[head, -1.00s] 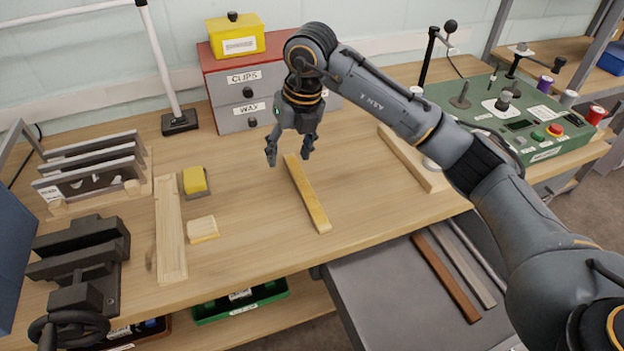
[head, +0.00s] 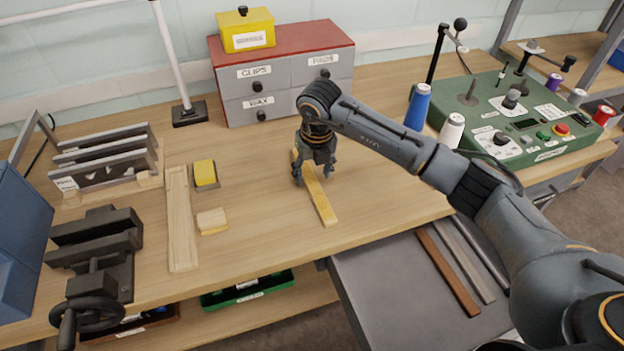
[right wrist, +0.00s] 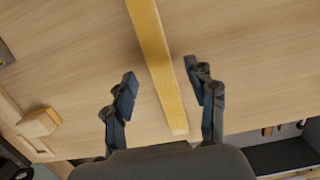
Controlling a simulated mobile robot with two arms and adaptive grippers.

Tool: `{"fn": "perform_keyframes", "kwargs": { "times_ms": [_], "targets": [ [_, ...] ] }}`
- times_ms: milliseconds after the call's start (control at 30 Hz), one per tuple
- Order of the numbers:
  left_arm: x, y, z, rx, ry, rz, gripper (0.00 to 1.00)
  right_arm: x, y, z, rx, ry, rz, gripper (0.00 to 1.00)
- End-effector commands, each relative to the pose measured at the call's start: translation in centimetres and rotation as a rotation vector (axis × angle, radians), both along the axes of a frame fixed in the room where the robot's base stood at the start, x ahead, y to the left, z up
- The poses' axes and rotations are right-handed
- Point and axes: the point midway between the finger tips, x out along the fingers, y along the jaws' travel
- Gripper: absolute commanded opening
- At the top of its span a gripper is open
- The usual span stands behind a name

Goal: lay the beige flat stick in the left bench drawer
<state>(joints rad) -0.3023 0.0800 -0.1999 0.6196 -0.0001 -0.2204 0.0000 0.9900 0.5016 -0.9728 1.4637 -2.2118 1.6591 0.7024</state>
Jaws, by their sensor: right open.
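The beige flat stick (head: 321,202), yellowish in this light, lies flat on the bench top, its near end pointing toward the front edge. My right gripper (head: 312,177) is pointed down over its far part, fingers on either side. In the right wrist view the stick (right wrist: 163,65) runs between the open fingertips of the gripper (right wrist: 160,76), with clear gaps on both sides. An open grey bench drawer (head: 385,290) juts out below the front edge. It holds a brown strip (head: 447,270) and a grey strip (head: 465,262). My left gripper is out of view.
A pale wooden board (head: 181,220), a yellow block (head: 205,173) and a small wooden block (head: 212,220) lie left of the stick. A vise (head: 95,255) stands at the left front. A labelled drawer cabinet (head: 283,75) is behind; spools (head: 417,107) and a green control box (head: 520,115) are right.

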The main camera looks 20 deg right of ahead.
Motion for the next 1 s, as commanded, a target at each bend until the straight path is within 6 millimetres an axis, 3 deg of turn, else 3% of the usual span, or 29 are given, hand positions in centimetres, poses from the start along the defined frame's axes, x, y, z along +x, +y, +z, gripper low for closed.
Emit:
{"fn": "perform_keyframes", "kwargs": {
  "times_ms": [167, 400, 467, 700, 1000],
  "targets": [
    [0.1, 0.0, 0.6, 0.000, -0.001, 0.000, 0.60, 0.3, 0.1, -1.9, 0.001, 0.002, 0.000, 0.57],
    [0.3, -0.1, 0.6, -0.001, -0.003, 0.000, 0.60, 0.4, 0.1, -2.2, 0.001, -0.001, 0.001, 0.57],
    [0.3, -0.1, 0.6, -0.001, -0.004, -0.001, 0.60, 0.4, 0.1, -2.2, 0.001, -0.001, 0.001, 0.48],
    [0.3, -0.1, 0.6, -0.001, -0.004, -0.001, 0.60, 0.4, 0.1, -2.2, 0.001, -0.001, 0.001, 0.00],
    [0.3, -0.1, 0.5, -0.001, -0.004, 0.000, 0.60, 0.4, 0.1, -2.1, 0.001, -0.001, 0.000, 0.00]
  ]
}}
